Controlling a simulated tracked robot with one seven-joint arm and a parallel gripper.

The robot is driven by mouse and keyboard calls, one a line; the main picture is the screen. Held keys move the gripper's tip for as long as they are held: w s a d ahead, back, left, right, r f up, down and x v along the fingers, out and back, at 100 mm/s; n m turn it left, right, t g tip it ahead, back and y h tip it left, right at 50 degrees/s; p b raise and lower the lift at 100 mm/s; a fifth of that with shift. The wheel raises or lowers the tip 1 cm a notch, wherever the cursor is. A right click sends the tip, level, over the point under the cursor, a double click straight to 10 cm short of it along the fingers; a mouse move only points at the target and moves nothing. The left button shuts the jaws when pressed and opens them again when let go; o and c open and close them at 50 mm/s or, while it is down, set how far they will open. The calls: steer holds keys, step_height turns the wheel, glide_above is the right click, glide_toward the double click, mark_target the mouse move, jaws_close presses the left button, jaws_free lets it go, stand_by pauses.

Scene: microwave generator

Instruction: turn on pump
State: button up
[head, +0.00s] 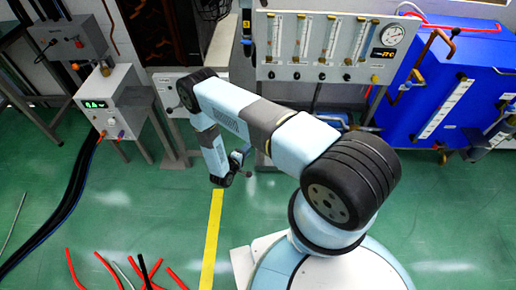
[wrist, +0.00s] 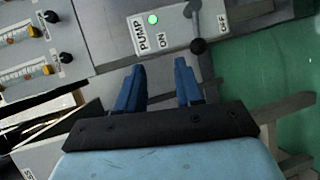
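In the wrist view a grey pump box (wrist: 172,32) carries the printed words PUMP, ON and OFF and a lit green lamp (wrist: 153,19). A grey lever (wrist: 195,22) with a black ball knob (wrist: 198,46) is mounted on it, the knob lying between the ON and OFF labels. My gripper (wrist: 159,65) has its two blue fingers apart, with nothing between them. The knob is just beyond and slightly right of the right fingertip; I see no clear contact. In the head view my gripper (head: 238,158) is low, below the gauge panel, and my arm hides much of the pump area.
A panel of flow meters (head: 325,45) with a round gauge stands behind my arm. A blue cabinet (head: 435,100) is at right. A grey box with a green display (head: 113,103) is at left. Red tubes (head: 107,268) lie on the green floor beside a yellow line (head: 211,240).

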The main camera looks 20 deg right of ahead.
steer(key=s+f+t+y, duration=0.1)
steer(key=s+f, duration=0.2)
steer(key=f, duration=0.3)
steer(key=x, duration=1.3)
steer(key=shift+f+n, duration=0.25)
steer(key=shift+n, duration=0.15)
steer(key=shift+w, duration=0.15)
steer(key=shift+c, duration=0.5)
steer(key=shift+y, duration=0.3)
jaws_close()
